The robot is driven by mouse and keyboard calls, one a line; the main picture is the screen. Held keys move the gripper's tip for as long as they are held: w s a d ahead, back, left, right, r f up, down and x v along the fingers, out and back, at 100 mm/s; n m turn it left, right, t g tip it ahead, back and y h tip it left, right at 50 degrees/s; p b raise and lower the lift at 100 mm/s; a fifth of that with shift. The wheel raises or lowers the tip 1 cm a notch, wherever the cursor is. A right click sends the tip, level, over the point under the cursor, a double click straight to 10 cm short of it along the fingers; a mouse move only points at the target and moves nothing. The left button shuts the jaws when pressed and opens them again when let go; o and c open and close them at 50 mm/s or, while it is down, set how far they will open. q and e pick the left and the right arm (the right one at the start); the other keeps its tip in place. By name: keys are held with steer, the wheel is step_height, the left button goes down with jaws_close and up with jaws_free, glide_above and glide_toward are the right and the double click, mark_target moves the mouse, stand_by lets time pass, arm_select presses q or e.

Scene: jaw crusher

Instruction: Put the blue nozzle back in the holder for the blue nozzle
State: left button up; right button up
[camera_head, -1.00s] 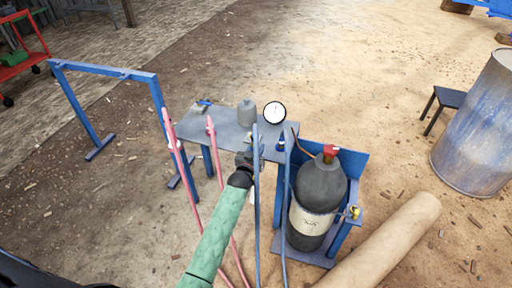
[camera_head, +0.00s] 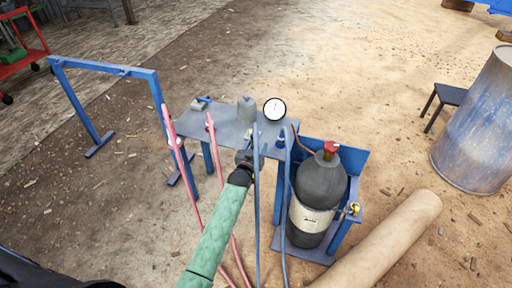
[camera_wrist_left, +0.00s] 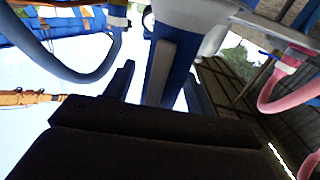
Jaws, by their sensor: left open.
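Two blue hoses stand at the front edge of the small grey table (camera_head: 226,130). The left blue hose (camera_head: 257,190) rises right beside my left gripper (camera_head: 246,158). The right one (camera_head: 285,185) stands by a small blue fitting (camera_head: 281,141) at the table's right corner. My left gripper is open at the front edge. My right gripper is out of view.
Two pink hoses (camera_head: 211,122) stand left of my gripper, close to the arm. A round white gauge (camera_head: 275,109) and a grey container (camera_head: 247,109) are on the table. A dark gas cylinder (camera_head: 321,185) stands in a blue frame at right. A blue stand (camera_head: 105,72) is left.

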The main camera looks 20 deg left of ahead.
arm_select(q)
steer(key=shift+s, duration=0.1)
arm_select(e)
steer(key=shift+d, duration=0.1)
arm_select(q)
steer(key=shift+s, duration=0.3)
steer(key=s+b, duration=0.1)
steer(key=s, duration=0.6)
steer(key=shift+a, duration=0.15)
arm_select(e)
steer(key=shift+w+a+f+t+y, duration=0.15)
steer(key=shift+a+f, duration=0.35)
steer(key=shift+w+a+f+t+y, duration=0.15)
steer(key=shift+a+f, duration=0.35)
